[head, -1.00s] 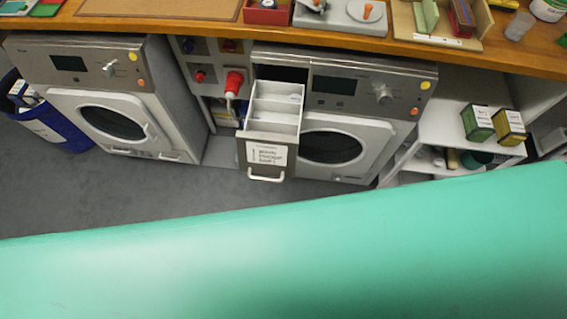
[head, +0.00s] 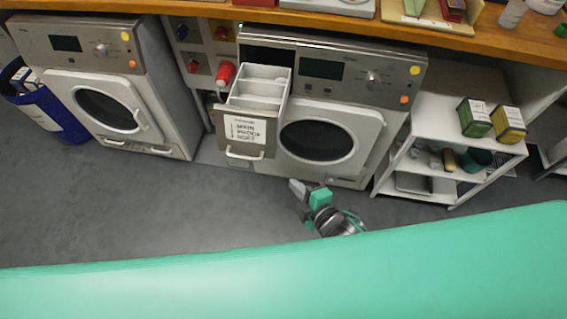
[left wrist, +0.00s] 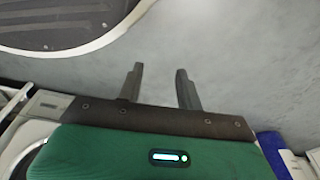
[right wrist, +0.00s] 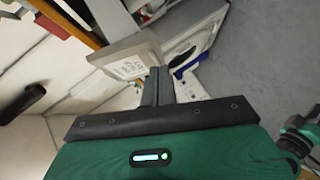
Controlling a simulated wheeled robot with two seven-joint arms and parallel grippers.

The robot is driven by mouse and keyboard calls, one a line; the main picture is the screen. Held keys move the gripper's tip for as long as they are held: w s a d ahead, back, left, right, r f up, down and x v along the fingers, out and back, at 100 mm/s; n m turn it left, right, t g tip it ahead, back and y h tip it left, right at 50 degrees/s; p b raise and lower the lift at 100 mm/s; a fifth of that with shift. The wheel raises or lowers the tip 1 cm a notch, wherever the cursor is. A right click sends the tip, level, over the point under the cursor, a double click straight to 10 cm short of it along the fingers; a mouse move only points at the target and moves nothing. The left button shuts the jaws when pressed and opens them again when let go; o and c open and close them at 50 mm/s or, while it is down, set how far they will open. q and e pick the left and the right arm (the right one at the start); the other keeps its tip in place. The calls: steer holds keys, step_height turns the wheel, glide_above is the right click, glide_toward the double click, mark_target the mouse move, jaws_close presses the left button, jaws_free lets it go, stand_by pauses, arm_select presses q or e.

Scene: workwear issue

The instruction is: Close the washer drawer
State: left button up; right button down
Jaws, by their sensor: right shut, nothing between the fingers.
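The washer drawer (head: 247,133) is pulled out at the upper left of the right washer (head: 335,110) in the head view. Its labelled front and bar handle face me, and its white compartments show from above. In the right wrist view the drawer front (right wrist: 128,68) with its label is ahead of the fingers. My right gripper (head: 297,188) is shut and empty, low in front of the right washer, apart from the drawer in the head view. Its closed fingers also show in the right wrist view (right wrist: 158,76). My left gripper (left wrist: 159,84) is open and empty over grey floor.
A second washer (head: 95,85) stands at left, with a blue bin (head: 60,118) beside it. A red plug (head: 226,73) is beside the drawer. A white shelf (head: 440,115) with green and yellow boxes stands at right. Grey floor in front is clear.

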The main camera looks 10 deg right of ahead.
step_height(320, 180, up, 6)
steer(key=s+n+y, duration=0.1)
steer(key=s+n, duration=0.1)
glide_toward(268, 143)
steer(key=a, duration=0.3)
steer(key=shift+t, duration=0.5)
steer(key=w, duration=0.2)
steer(key=w+f, duration=0.1)
steer(key=w, duration=0.1)
steer(key=shift+f, duration=0.25)
steer(key=shift+w+d+f, duration=0.15)
steer(key=shift+w+f, duration=0.05)
steer(key=shift+w, duration=0.2)
arm_select(q)
steer(key=shift+s+d+r, duration=0.2)
steer(key=shift+s+d, duration=0.05)
steer(key=shift+d, duration=0.05)
